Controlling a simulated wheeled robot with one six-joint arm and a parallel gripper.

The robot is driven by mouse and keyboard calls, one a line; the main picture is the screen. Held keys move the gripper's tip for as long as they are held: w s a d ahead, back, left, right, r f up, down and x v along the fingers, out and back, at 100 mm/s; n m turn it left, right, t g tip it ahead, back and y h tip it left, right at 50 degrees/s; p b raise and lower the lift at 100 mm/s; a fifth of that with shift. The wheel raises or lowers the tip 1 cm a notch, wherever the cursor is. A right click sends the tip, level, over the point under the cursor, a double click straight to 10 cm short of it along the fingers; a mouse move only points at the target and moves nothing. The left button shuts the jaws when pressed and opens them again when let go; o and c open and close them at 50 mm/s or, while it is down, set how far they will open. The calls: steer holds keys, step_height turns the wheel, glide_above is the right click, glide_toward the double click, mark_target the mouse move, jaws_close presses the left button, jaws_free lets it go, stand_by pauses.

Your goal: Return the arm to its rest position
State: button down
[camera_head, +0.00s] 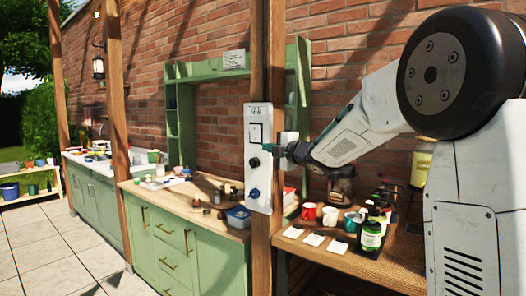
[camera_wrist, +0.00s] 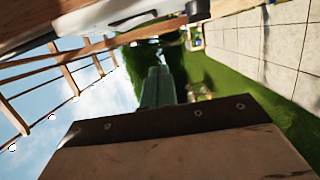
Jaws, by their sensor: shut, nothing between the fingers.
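My arm reaches in from the right in the head view. My gripper (camera_head: 291,150) is at its far end, just right of a white switch panel (camera_head: 258,190) on a wooden post. I cannot tell whether it touches the panel. In the wrist view the teal fingers (camera_wrist: 157,88) are together with nothing between them. The panel's white edge (camera_wrist: 95,18) runs along the top of that view, with a dark knob (camera_wrist: 197,9) close by.
Below the arm, a wooden counter (camera_head: 395,262) holds a red mug (camera_head: 309,211), pale and teal mugs, white cards and a green bottle (camera_head: 371,235). Green cabinets (camera_head: 165,240) stand left of the post (camera_head: 263,238). The tiled floor (camera_head: 45,245) at far left is clear.

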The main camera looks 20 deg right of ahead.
steer(key=s+d+f+m+g+h, duration=0.3)
steer(key=d+f+m+h, duration=0.4)
steer(key=f+m, duration=0.2)
steer(key=s+d+f+m+g+h, duration=0.15)
steer(key=s+f+m+g, duration=0.3)
steer(key=s, duration=0.45)
steer(key=s+a+f+m+g+y, duration=0.1)
steer(key=s+a, duration=0.4)
steer(key=s, duration=0.7)
steer(key=s+a+f+m+g+y, duration=0.1)
steer(key=s+a+m+g, duration=0.3)
steer(key=s, duration=0.9)
steer(key=s+a+f+m+g+y, duration=0.1)
steer(key=s+a+f+m+g, duration=0.1)
steer(key=s+a, duration=0.5)
steer(key=s+f+g, duration=0.1)
steer(key=s, duration=0.4)
steer(key=shift+s+m, duration=0.35)
steer(key=shift+a, duration=0.25)
